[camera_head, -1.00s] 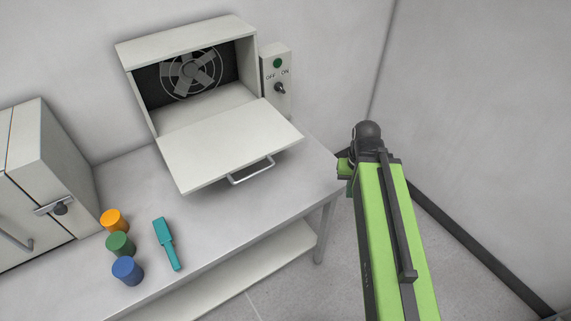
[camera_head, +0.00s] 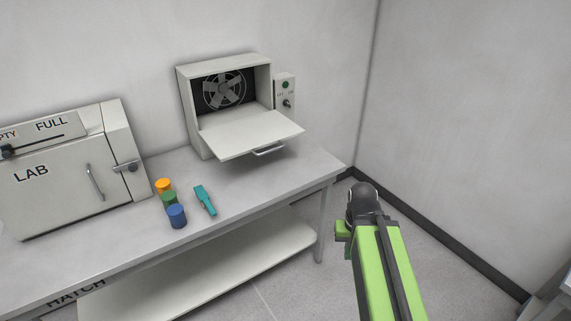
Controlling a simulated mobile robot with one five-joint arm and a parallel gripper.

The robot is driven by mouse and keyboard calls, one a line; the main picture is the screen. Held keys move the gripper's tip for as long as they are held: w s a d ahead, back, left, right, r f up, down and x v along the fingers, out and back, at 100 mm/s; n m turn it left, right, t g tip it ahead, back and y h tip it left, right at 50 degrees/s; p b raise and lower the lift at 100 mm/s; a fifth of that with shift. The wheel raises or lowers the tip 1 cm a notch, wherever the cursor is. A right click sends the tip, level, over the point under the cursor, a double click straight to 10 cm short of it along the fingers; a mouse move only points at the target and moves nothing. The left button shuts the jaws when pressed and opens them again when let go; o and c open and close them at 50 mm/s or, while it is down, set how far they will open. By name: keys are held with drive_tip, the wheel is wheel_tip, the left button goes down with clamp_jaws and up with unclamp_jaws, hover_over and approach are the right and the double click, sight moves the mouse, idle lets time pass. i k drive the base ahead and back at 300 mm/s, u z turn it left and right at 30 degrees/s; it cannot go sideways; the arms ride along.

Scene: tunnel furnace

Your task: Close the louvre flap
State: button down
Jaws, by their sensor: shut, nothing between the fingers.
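The louvre flap (camera_head: 251,135) is a flat pale panel hinged at the lower front edge of a box housing (camera_head: 221,66). It hangs open, sticking out toward me over the table. A bar handle (camera_head: 268,151) is on its outer edge. A dark fan (camera_head: 224,91) shows inside the housing. My gripper (camera_head: 342,232) is at the end of my green arm, right of the table and well apart from the flap. Only a small part of it shows; the fingertips are hard to make out, but it looks shut and empty.
A switch box (camera_head: 285,93) is beside the housing. On the table (camera_head: 115,247) stand an orange cylinder (camera_head: 164,186), a green one (camera_head: 169,200), a blue one (camera_head: 177,217) and a teal tool (camera_head: 205,201). A LAB cabinet (camera_head: 60,180) stands left.

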sight(228, 141)
drive_tip(key=z, duration=1.8)
drive_tip(key=k, duration=0.15)
drive_tip(key=u, duration=3)
drive_tip(key=i, duration=0.9)
drive_tip(key=u, duration=0.1)
